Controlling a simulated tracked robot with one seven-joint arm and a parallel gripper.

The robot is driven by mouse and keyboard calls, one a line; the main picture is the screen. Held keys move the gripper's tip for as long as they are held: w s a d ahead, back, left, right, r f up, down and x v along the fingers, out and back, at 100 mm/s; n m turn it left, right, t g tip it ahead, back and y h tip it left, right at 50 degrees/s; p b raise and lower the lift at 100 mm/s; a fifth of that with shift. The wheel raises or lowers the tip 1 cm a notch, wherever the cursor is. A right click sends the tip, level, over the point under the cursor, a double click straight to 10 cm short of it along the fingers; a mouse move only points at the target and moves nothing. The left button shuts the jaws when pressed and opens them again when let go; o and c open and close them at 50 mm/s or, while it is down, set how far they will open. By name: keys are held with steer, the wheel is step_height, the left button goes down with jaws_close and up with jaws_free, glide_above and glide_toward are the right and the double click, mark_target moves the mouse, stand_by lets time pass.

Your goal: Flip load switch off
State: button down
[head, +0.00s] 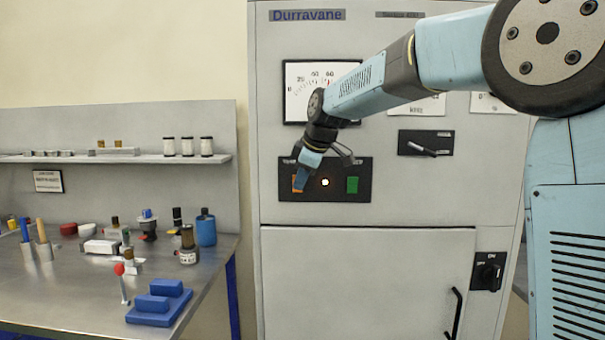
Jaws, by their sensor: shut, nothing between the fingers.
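My gripper (301,184) is shut and empty, pointing down in front of a black panel (338,193) on the grey cabinet. Its tips overlap an orange button (296,184) in the picture; I cannot tell if they touch it. A lit lamp (325,182) and a green button (352,185) are to its right. A black plate with a lever handle (424,149) is further right and higher; the lever slants down to the right. A black rotary switch (489,275) with small ON and OFF markings is low at the right. No label I can read says "load".
The grey cabinet (360,280) has a lower door with a black handle (454,314). A dial gauge (300,78) is partly behind my arm. A steel bench (60,295) with bottles, a blue block (160,303) and a red-topped stick (121,283) stands left.

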steer(key=shift+w+f, duration=0.2)
steer(key=shift+w, duration=0.5)
stand_by(0.4)
steer(key=shift+r, duration=0.75)
